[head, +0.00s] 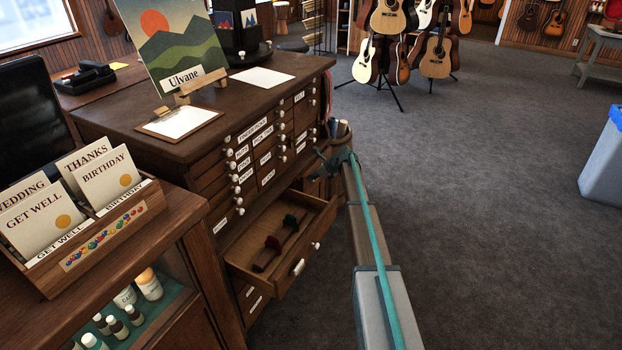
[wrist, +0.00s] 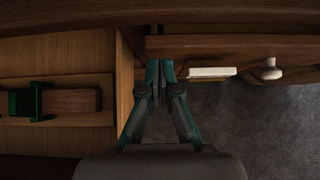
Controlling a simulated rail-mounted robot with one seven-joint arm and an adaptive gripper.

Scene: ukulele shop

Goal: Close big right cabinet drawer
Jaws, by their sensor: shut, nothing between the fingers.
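The cabinet (head: 190,190) has a low big drawer on the left (head: 245,255) standing open, with a red and a green item inside. To its right, the big right drawer (head: 314,187) is partly hidden by my arm in the head view. In the wrist view, the right drawer's front (wrist: 220,48) carries a white label holder (wrist: 211,72) and a round knob (wrist: 268,70). It looks close to the cabinet; any remaining gap is unclear. My gripper (wrist: 166,70) is shut and empty, at the left end of that front. I cannot tell whether it touches. It also shows in the head view (head: 325,160).
The open left drawer's side wall (wrist: 125,80) is just left of my gripper. A basket-like container (head: 341,130) stands beyond the cabinet's right end. A card rack (head: 85,240) and a counter are at the left.

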